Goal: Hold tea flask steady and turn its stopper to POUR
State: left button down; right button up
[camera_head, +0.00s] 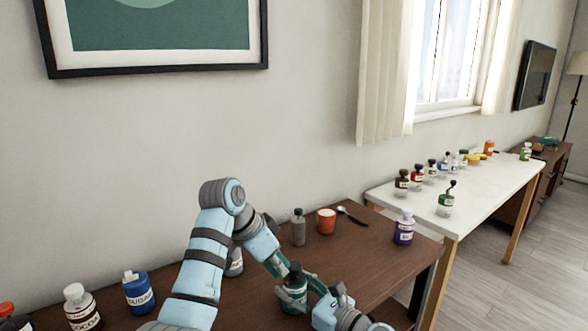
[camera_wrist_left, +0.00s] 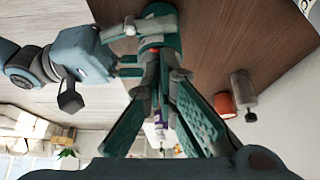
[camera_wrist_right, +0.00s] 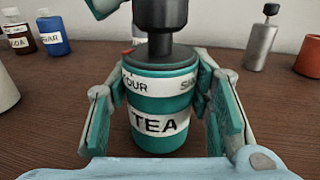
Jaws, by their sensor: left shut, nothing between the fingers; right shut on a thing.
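The tea flask (camera_wrist_right: 160,125) is a teal bottle with a white TEA label, upright on the brown table. It also shows in the head view (camera_head: 293,291). Its dark stopper (camera_wrist_right: 153,40) rises from a collar with white labels, one partly covered, reading "OUR", at left and one starting "SH" at right. The stopper's pointing direction is unclear. My right gripper (camera_head: 308,287) is shut around the flask's body, one finger on each side. My left gripper (camera_head: 284,268) is shut and empty, close beside the stopper; I cannot tell whether it touches.
A grey bottle (camera_head: 298,230), red cup (camera_head: 326,221), spoon (camera_head: 352,214) and purple bottle (camera_head: 403,229) stand or lie behind and right. Blue sugar (camera_head: 139,294) and cocoa (camera_head: 82,308) bottles stand left. A white table (camera_head: 480,190) with several bottles is farther right.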

pick_arm(q)
jog(key=shift+w+a, duration=0.1)
jog(key=shift+w, duration=0.1)
jog(key=shift+a+f, duration=0.1)
notch_tip(320, 180, up, 6)
jog(key=shift+s+a, duration=0.25)
dwell(0.5)
jog(key=f, duration=0.6)
jog(key=shift+s+d, duration=0.2)
jog(key=shift+d, duration=0.15)
jog(key=shift+w+d, duration=0.15)
dwell(0.5)
